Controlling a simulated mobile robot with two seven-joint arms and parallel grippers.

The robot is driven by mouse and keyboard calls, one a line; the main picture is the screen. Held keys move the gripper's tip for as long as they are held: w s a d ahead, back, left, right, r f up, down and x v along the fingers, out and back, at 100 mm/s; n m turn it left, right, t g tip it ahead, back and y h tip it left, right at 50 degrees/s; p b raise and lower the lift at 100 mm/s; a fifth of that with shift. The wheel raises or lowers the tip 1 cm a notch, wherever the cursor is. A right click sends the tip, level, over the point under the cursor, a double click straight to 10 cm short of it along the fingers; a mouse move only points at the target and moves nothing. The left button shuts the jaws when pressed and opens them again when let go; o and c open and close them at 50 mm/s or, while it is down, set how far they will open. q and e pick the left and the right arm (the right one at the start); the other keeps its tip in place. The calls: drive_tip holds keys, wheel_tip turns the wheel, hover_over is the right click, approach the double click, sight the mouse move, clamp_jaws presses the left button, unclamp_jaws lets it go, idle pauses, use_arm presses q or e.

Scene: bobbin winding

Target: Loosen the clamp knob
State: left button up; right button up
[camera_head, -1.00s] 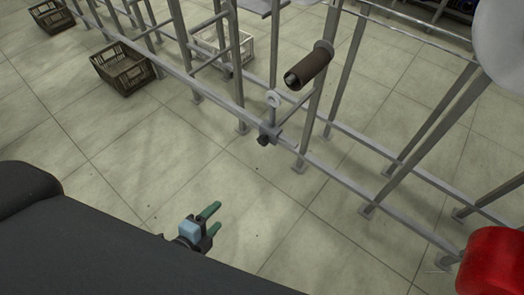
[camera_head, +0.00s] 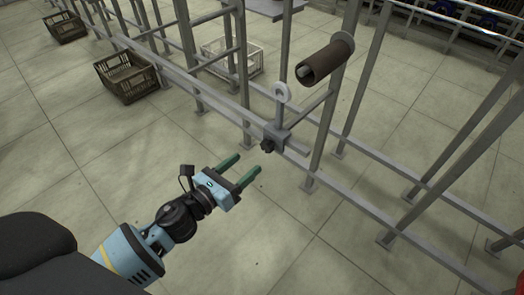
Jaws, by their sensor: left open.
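The clamp knob (camera_head: 267,146) is a small dark knob on the near side of a grey clamp block (camera_head: 277,134) on the metal frame's rail. A thin upright rod with a white ring (camera_head: 281,92) rises from the clamp. My left gripper (camera_head: 243,168) has two green fingers. It is open and empty, to the lower left of the knob and apart from it, with its fingers pointing up and right toward the frame. My right gripper is not in view.
A brown bobbin (camera_head: 324,63) sits on an arm of the frame, above and right of the clamp. The grey metal frame (camera_head: 340,190) runs across the view. A brown crate (camera_head: 126,77) and a pale crate (camera_head: 233,57) stand on the floor behind it. The near floor is clear.

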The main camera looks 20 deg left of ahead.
sight(265, 148)
use_arm(q)
drive_tip(key=shift+b+x, duration=0.3)
drive_tip(key=shift+x, duration=3.5)
drive_tip(key=c, duration=1)
